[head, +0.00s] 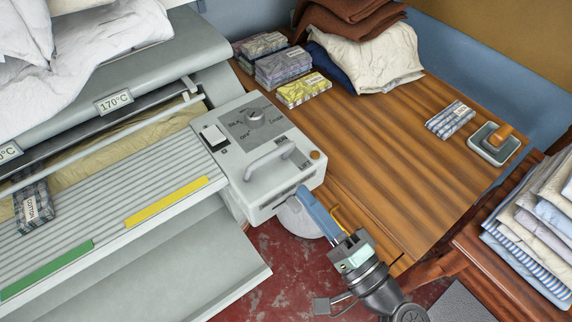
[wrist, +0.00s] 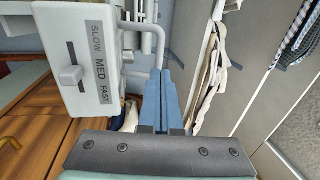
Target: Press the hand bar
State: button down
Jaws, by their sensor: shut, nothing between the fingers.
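The grey ironer has a long pale rail (head: 95,142) across the front of its roller. A grey bar handle (head: 270,162) stands on the control box (head: 238,190) at the ironer's right end. I cannot tell which of the two is the hand bar. My gripper (head: 304,194) has long blue fingers, shut and empty, with the tips by the box's front right corner. In the wrist view the shut fingers (wrist: 165,70) point at a bent grey bar (wrist: 158,35) beside a SLOW MED FAST slider panel (wrist: 82,62). I cannot tell if they touch anything.
The control box also bears a dial (head: 254,117) and a white switch (head: 213,135). Stacked linen (head: 545,215) stands at the right edge. Red floor (head: 280,265) shows below.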

aim_at(275, 157)
jog(key=p+x, duration=0.1)
jog(key=x, duration=0.5)
jog(key=shift+w+a, duration=0.2)
jog(key=shift+r, duration=0.1)
